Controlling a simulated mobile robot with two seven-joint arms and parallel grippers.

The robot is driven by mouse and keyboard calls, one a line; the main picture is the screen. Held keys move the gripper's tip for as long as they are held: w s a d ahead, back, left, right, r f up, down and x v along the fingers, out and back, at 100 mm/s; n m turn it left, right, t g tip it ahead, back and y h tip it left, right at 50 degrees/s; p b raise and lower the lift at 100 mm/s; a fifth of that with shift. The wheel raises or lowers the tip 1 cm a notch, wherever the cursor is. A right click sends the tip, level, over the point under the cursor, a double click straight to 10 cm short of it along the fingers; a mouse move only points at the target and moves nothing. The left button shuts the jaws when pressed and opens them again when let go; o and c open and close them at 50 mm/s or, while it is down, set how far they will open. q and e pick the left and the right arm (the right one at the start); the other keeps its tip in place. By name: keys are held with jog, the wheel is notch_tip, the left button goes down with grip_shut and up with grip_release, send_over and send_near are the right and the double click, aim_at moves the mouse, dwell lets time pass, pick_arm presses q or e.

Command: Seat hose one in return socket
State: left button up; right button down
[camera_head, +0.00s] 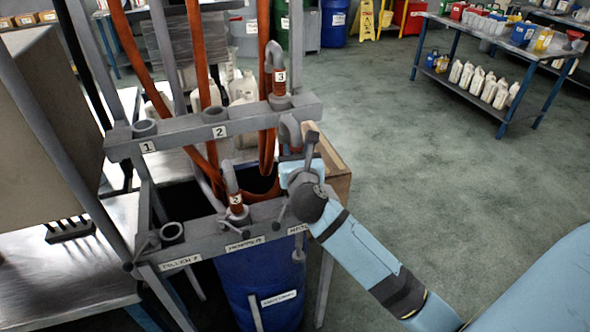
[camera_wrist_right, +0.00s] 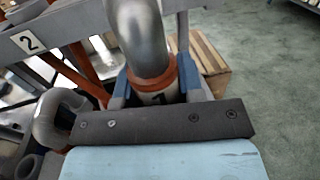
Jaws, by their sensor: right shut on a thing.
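Hose one's grey metal elbow (camera_head: 289,132) stands at the right end of the rack's lower bar, held by my right gripper (camera_head: 301,172). In the right wrist view, the gripper's blue-tipped fingers (camera_wrist_right: 151,92) are shut on either side of hose one's collar (camera_wrist_right: 158,97), which is marked 1 below an orange ring. The elbow (camera_wrist_right: 141,38) rises upright above it. The return socket is hidden behind my gripper and wrist, beside a partly covered label (camera_head: 298,229). I cannot tell whether the hose end is inside it. My left gripper is out of view.
Hose two (camera_head: 234,195) sits in the middle lower socket and hose three (camera_head: 278,80) in the upper socket at right. Upper socket 1 (camera_head: 145,128) and the left lower socket (camera_head: 172,232) are empty. A blue drum (camera_head: 262,285) stands below; open floor lies right.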

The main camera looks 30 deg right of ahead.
jog(key=shift+m+g+h, duration=0.3)
jog(key=shift+m+h, duration=0.1)
jog(key=f+b, duration=0.1)
jog(key=d+f+b, duration=0.1)
jog(key=f+b, duration=0.1)
jog(key=w+f+b, duration=0.1)
jog(key=b, duration=0.1)
jog(key=shift+d+f, duration=0.15)
jog(key=shift+d, duration=0.25)
jog(key=shift+p, duration=0.35)
dwell(0.4)
jog(key=shift+p, duration=0.3)
dwell(0.4)
